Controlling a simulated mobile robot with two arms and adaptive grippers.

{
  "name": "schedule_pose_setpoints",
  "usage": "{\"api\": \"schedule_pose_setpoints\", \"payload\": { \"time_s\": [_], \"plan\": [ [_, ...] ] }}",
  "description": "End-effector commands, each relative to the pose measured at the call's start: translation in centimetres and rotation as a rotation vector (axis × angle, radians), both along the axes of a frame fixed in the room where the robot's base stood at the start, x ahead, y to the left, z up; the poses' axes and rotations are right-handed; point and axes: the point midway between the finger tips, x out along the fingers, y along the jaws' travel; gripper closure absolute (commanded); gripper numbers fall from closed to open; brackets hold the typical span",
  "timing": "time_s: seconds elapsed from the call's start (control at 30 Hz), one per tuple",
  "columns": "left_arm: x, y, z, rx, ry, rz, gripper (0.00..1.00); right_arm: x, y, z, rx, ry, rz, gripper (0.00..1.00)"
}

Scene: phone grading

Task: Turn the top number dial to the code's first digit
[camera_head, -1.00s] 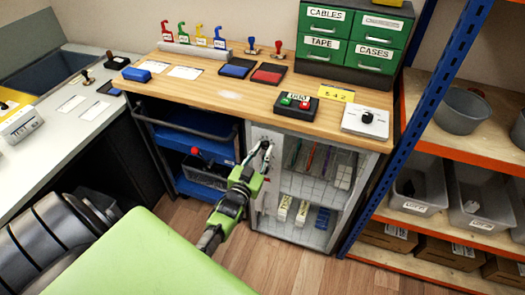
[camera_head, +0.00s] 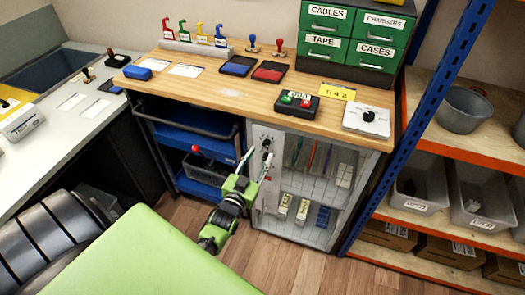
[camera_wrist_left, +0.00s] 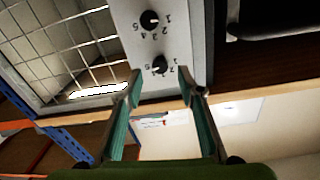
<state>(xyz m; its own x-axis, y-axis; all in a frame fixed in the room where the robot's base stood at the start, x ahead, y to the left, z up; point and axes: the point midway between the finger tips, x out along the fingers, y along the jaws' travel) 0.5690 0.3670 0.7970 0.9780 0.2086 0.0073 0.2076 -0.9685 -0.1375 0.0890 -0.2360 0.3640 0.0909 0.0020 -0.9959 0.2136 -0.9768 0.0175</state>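The cabinet's white lock panel (camera_head: 262,160) carries small black number dials, the top dial (camera_head: 267,143) near its upper edge. In the left wrist view, which looks inverted, two dials with digits show: the one nearer the benchtop edge (camera_wrist_left: 160,66) and another (camera_wrist_left: 149,20) further up the picture. My left gripper (camera_head: 254,167) is in front of the panel, open. In the wrist view its fingertips (camera_wrist_left: 158,76) are apart, near the dial by the benchtop edge; I cannot tell if they touch it. A yellow card (camera_head: 336,93) on the bench appears to read 5 4 2.
The wooden benchtop (camera_head: 205,92) overhangs the panel just above my gripper. A mesh cabinet door (camera_head: 320,185) is right of the panel. A blue cart (camera_head: 205,190) stands to the left, and a blue shelf post (camera_head: 400,130) to the right.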

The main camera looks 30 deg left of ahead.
Motion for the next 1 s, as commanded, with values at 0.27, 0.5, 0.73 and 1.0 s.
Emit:
{"api": "schedule_pose_setpoints", "payload": {
  "time_s": [0.27,0.5,0.73,1.0],
  "plan": [
    [-5.5,-1.1,-0.1,-0.001,0.003,0.000,0.65,0.0,0.1,0.0,0.001,0.000,-0.001,0.60],
    [-7.5,-1.6,-0.1,0.001,0.000,0.000,0.65,0.0,0.1,0.0,0.001,0.000,-0.001,0.60],
    [-7.6,-1.6,0.0,0.001,0.000,0.000,0.65,0.0,0.1,0.0,0.001,0.000,-0.001,0.60],
    [-7.6,-1.6,0.0,0.001,0.000,0.000,0.65,0.0,0.1,0.0,0.001,0.000,-0.001,0.60]
  ]
}}
